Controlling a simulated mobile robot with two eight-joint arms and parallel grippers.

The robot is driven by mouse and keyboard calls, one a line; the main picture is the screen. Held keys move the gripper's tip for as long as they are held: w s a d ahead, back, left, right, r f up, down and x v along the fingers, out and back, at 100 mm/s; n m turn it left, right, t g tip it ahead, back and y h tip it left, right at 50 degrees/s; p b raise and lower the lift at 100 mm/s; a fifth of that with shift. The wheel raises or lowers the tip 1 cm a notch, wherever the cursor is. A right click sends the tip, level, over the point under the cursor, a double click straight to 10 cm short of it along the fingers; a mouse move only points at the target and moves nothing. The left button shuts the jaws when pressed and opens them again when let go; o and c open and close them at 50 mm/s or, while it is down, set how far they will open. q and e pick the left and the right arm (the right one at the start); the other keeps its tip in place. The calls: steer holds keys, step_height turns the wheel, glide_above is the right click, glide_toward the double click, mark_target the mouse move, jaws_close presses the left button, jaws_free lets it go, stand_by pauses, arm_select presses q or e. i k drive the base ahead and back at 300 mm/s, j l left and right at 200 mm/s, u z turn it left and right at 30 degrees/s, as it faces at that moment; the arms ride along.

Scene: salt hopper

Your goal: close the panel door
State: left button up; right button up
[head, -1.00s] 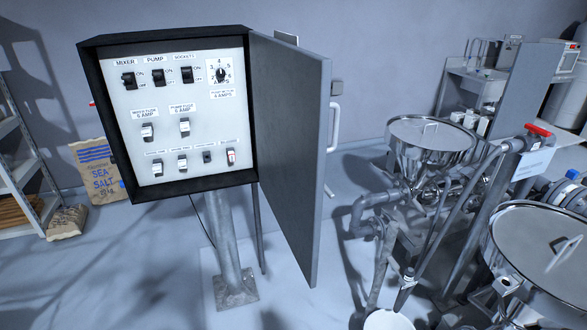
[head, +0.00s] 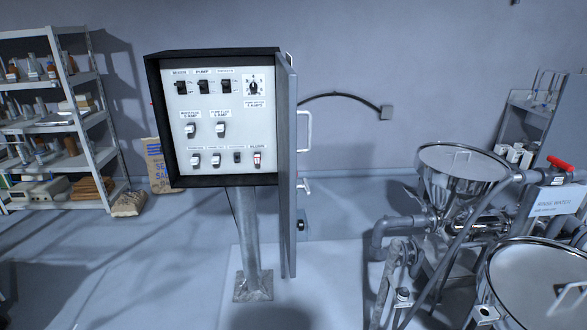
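The panel door (head: 287,170) is grey, hinged on the right side of the black-framed control box (head: 160,120). It stands open and is seen nearly edge-on, reaching well below the box. Handles show on its right side, the clearest being a pale bar handle (head: 304,131). Inside the box is a white panel (head: 205,105) with labelled switches, fuses and a dial, all uncovered. The box stands on a grey post (head: 248,235) with a square foot plate. Neither of my grippers shows in the head view.
Metal hoppers (head: 462,160) and pipes (head: 392,228) stand to the right of the door. A large lidded vessel (head: 535,265) is at the lower right. A loaded shelf (head: 88,135) and a salt sack (head: 158,170) are at the left. Open floor lies in front of the post.

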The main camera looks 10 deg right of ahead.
mark_target(286, 78)
steer(key=l+u, duration=0.25)
steer(key=l, duration=0.8)
steer(key=i+l, duration=0.25)
steer(key=l, duration=0.15)
